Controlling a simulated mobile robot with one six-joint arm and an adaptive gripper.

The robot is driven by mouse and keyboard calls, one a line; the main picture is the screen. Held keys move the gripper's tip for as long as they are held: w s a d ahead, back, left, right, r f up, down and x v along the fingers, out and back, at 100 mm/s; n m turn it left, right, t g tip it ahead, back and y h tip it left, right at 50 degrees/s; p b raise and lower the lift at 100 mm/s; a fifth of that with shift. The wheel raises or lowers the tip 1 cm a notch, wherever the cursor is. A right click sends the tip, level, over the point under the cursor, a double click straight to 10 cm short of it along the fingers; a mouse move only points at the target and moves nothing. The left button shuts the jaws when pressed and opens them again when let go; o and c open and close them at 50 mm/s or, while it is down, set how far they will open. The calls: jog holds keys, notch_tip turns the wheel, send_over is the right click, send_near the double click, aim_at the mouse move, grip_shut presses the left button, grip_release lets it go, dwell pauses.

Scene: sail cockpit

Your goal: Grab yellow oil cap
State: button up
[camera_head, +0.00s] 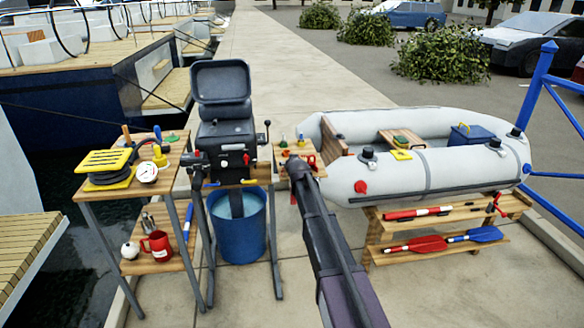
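I cannot pick out the yellow oil cap for certain. A small yellow item (301,139) stands on the small wooden stand right of the outboard engine (226,140), whose black cover is tipped open. Another yellow item (159,156) stands on the left wooden table beside a white gauge (147,172). My arm comes up from the bottom middle. My gripper (296,166) is at its far end, over the front of the small stand and below the yellow item in the picture. Its fingers are too small and dark to tell open from shut.
The engine hangs over a blue water barrel (238,238). The left table (88,190) holds a yellow-slatted item (104,161) and a red mug (157,246) below. A grey inflatable boat (420,180) rests on a wooden rack (440,225) with red and blue paddles at right.

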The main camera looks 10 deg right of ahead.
jog(key=c, duration=1)
jog(key=shift+c, duration=0.2)
jog(key=shift+r, duration=0.15)
notch_tip(320, 180, up, 4)
jog(key=p, duration=0.3)
jog(key=shift+f+p, duration=0.25)
jog(key=shift+p, duration=0.15)
jog(key=s+a+r+p, duration=0.1)
jog(key=s+a, duration=0.1)
jog(key=s, duration=1.4)
jog(key=shift+a, duration=0.25)
jog(key=shift+r, duration=0.1)
